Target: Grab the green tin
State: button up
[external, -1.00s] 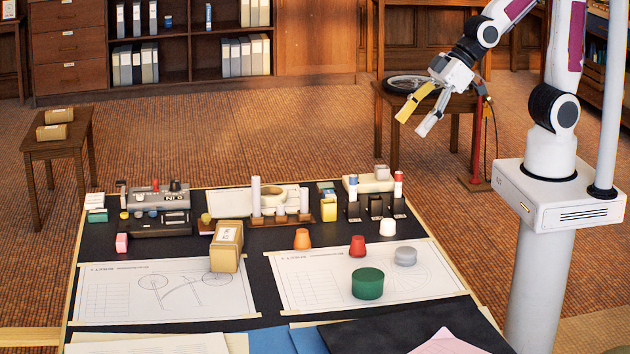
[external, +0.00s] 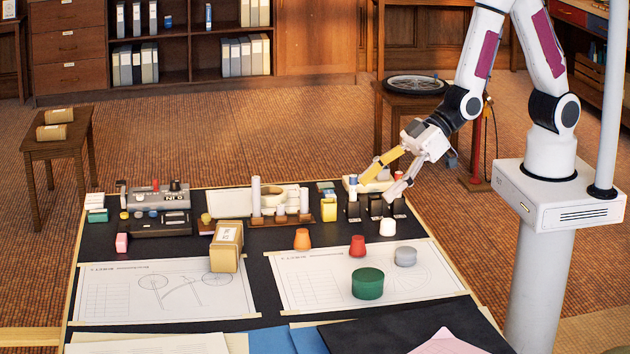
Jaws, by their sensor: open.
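The green tin (external: 367,284) is a short, wide cylinder standing upright on the right-hand drawing sheet (external: 300,297), near the front of the table. My gripper (external: 374,190) is open and empty.
A grey round tin (external: 405,256), a red cup (external: 357,246), a white cup (external: 387,228) and an orange cup (external: 302,239) stand near the green tin. A cardboard box (external: 226,247) stands to the left. Black holders (external: 376,208) line the back right.

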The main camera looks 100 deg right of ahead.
jog(key=a+f+t+y, duration=0.1)
jog(key=a+f, duration=0.3)
jog(key=f, duration=0.3)
jog(key=n+y, duration=0.1)
jog(key=n, duration=0.1)
send_near(370, 274)
jog(key=w, duration=0.1)
jog(key=w+f, duration=0.1)
jog(key=shift+w+a+t, duration=0.25)
jog(key=shift+a+t, duration=0.1)
jog(key=shift+t, duration=0.05)
jog(key=shift+s+a+f, duration=0.15)
jog(key=shift+s+f, duration=0.1)
jog(key=shift+f, duration=0.05)
jog(key=shift+w, duration=0.1)
jog(key=shift+x, duration=1.2)
jog(key=shift+w, duration=0.1)
jog(key=shift+x, duration=2.55)
jog(key=shift+a+f, duration=0.1)
jog(key=shift+a, duration=0.05)
